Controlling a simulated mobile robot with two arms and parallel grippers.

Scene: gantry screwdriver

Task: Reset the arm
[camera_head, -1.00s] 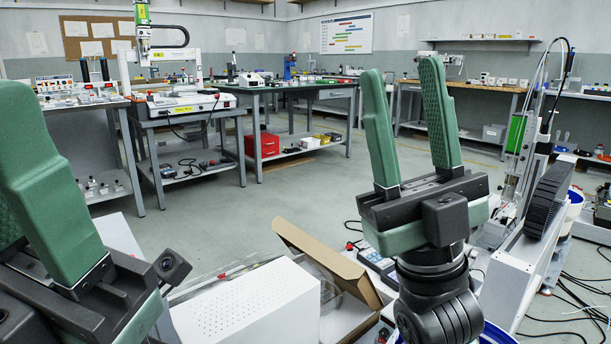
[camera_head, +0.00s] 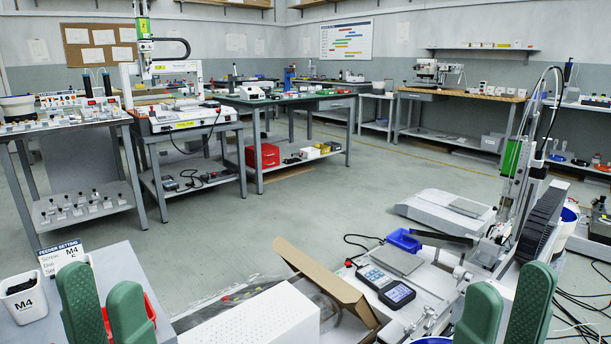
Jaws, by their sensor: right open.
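My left gripper (camera_head: 103,290) is at the bottom left edge of the head view, with only its two green fingers showing. They point up, stand apart and hold nothing. My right gripper (camera_head: 511,290) is at the bottom right, also with only its green fingers showing, upright, apart and empty. The wrists and arms are below the frame. The gantry screwdriver (camera_head: 514,170) stands at the right, behind my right gripper. A handheld controller (camera_head: 386,284) with a lit screen lies on the white machine left of that gripper.
An open cardboard box (camera_head: 325,283) and a perforated white case (camera_head: 255,318) lie between the grippers. Open floor (camera_head: 270,225) is behind them.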

